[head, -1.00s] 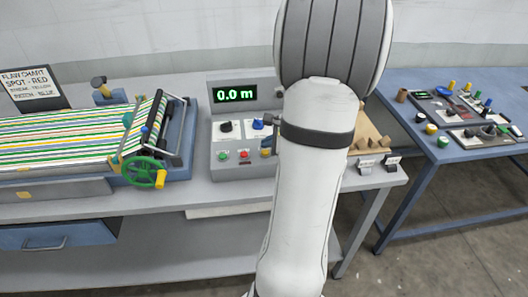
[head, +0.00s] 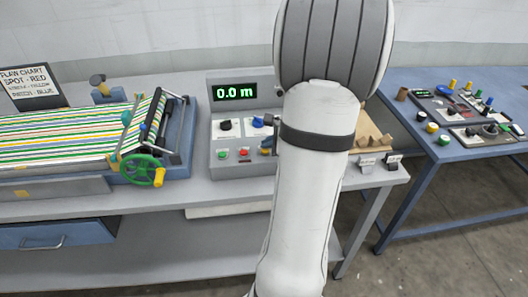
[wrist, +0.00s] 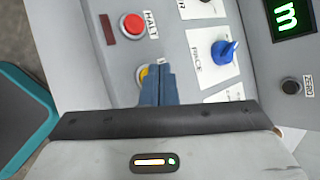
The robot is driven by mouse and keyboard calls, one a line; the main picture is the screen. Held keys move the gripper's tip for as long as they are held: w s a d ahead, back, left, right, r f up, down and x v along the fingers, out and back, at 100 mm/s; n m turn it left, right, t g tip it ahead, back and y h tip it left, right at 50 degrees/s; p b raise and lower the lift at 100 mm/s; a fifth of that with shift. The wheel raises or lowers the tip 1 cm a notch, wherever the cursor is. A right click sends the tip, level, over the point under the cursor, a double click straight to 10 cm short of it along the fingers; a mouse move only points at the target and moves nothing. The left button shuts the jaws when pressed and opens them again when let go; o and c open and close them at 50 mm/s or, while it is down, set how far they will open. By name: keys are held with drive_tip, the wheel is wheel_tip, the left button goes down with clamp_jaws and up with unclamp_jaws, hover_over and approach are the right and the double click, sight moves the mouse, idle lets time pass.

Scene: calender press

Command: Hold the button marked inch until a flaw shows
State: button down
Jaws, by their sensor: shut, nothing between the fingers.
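In the wrist view my gripper (wrist: 158,83) is shut and empty. Its blue fingertips are over a yellow button (wrist: 143,76) and hide most of it and its label; I cannot tell whether they touch it or whether it is pressed. Beside it is a red button (wrist: 132,26) marked HALT. In the head view the grey control panel (head: 219,172) has a green display (head: 236,93) reading 0.0 m. The striped sheet (head: 50,132) lies on the press at left, with no clear flaw visible. A flaw chart (head: 28,83) stands behind it.
The press has a green handwheel (head: 141,169) with a yellow handle. A blue table (head: 430,165) with other controls stands at right. My arm hides the panel's right side.

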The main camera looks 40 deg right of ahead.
drive_tip(key=shift+f+b, duration=0.35)
drive_tip(key=shift+b, duration=0.1)
idle(0.6)
idle(1.2)
drive_tip(key=shift+r+p, duration=0.55)
drive_tip(key=shift+r, duration=0.25)
drive_tip(key=shift+r+p, duration=1.9)
drive_tip(key=shift+r, duration=0.7)
drive_tip(key=shift+f, duration=0.1)
